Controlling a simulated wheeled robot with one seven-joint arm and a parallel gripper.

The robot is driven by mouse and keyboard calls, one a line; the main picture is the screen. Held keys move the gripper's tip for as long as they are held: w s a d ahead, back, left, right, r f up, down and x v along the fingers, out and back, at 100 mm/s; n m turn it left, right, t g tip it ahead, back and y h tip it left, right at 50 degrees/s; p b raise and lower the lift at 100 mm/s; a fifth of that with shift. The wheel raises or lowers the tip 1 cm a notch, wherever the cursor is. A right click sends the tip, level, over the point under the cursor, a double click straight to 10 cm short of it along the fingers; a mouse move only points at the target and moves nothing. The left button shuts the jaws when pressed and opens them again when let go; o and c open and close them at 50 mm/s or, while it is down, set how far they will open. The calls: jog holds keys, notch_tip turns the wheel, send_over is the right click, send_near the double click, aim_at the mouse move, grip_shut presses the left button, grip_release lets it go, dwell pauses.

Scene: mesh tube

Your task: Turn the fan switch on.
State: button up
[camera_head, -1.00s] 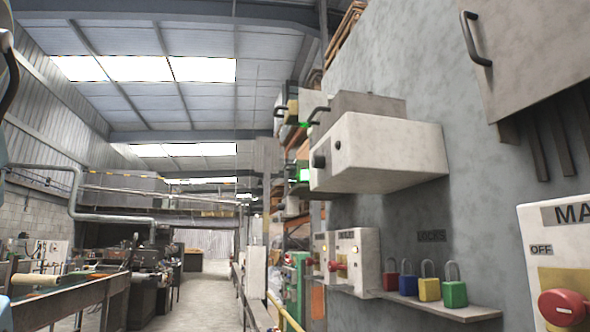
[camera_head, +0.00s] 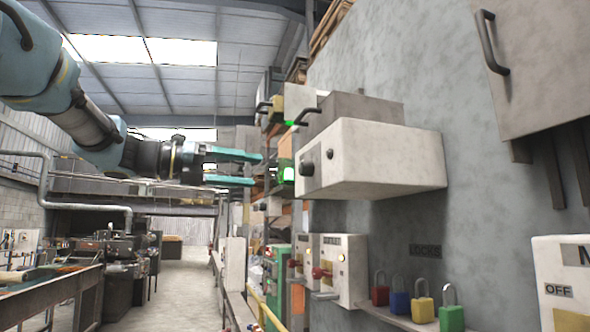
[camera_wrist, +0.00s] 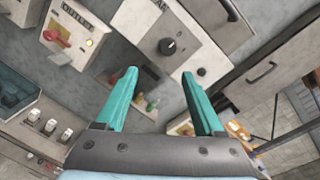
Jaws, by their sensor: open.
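The fan switch is a black round knob (camera_wrist: 167,46) on a white box front, beside a partly visible label ending in "AN" in the wrist view. In the head view, the white box (camera_head: 385,158) juts from the grey wall, and its knob (camera_head: 307,168) shows on its left-facing front. My gripper (camera_head: 257,169) is open and empty, to the left of that front and apart from it. In the wrist view, the teal fingertips (camera_wrist: 160,73) point toward the box, with the knob beyond the gap between them. Nothing visible is touching the knob.
A smaller box (camera_head: 342,268) with a red switch sits below. Several coloured padlocks (camera_head: 424,310) stand on a shelf. A cabinet with a handle (camera_head: 493,42) is at upper right, above a box marked OFF (camera_head: 559,290). A yellow rail (camera_head: 267,312) runs low. Open air surrounds my gripper.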

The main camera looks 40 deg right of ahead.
aim_at(300, 169)
jog(key=p+x, duration=0.1)
jog(key=x, duration=0.2)
jog(key=r+p+x, duration=0.1)
jog(key=x, duration=0.3)
jog(key=p+x, duration=0.1)
jog(key=x, duration=0.3)
jog(key=shift+s+r+p, duration=0.3)
jog(key=shift+r, duration=0.05)
jog(key=shift+c, duration=0.2)
grip_shut()
